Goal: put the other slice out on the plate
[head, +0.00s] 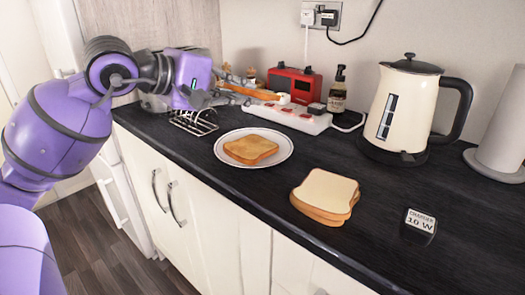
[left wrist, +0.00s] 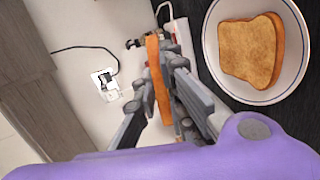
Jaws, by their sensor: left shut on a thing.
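My left gripper (head: 222,98) is shut on a toasted slice (head: 252,93), above the counter behind the plate. In the left wrist view the held slice (left wrist: 158,82) shows edge-on between the fingers of my left gripper (left wrist: 168,85). The white plate (head: 284,151) lies on the counter with one browned slice (head: 251,149) flat on it. The plate (left wrist: 301,50) and its slice (left wrist: 250,50) also show at the right of the left wrist view. The held slice is apart from the plate. My right gripper is not in view.
A wire toast rack (head: 194,122) stands left of the plate. A power strip (head: 289,116), red box-like appliance (head: 295,83), bottle (head: 338,92) and cream kettle (head: 402,105) line the back.

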